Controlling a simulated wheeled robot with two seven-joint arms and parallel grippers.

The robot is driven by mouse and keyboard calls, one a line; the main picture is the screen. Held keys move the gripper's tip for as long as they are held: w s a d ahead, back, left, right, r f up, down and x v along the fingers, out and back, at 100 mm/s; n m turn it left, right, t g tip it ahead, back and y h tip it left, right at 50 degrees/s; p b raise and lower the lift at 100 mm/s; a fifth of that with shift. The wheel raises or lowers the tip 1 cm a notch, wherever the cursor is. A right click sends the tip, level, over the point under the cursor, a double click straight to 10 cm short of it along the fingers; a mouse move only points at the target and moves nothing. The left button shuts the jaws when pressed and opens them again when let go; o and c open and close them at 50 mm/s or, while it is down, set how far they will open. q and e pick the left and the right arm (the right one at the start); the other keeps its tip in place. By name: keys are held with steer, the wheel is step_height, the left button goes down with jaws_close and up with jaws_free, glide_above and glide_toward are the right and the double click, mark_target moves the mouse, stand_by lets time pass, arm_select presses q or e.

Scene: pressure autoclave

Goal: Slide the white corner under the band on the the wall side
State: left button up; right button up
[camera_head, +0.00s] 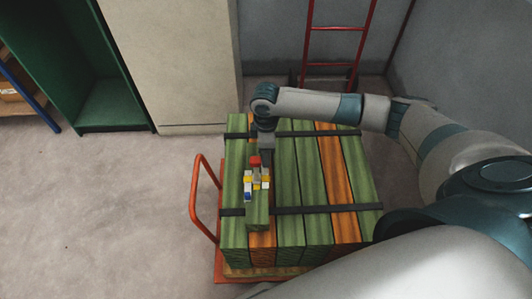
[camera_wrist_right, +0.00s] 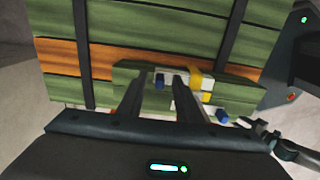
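A stack of green and orange beams (camera_head: 288,180) is crossed by two dark bands (camera_head: 310,209). A short green beam (camera_head: 257,212) lies on top, bearing a cluster of small white, yellow, red and blue pieces. A white piece (camera_wrist_right: 199,80) lies beside a yellow one (camera_wrist_right: 194,76) in the wrist view; I cannot tell its exact shape. My right gripper (camera_wrist_right: 167,78) points down over the cluster, its fingers apart, with white and blue parts showing between and behind them. It also shows in the head view (camera_head: 264,156). My left gripper is not in view.
The stack stands on a red cart with a handle (camera_head: 196,195) on the left. A beige cabinet (camera_head: 178,60), a green shelf unit (camera_head: 110,100) and a red ladder (camera_head: 335,45) stand behind. The floor (camera_head: 90,210) at the left is clear.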

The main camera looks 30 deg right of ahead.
steer(key=shift+r, duration=0.15)
step_height(320, 180, up, 17)
stand_by(0.7)
stand_by(0.6)
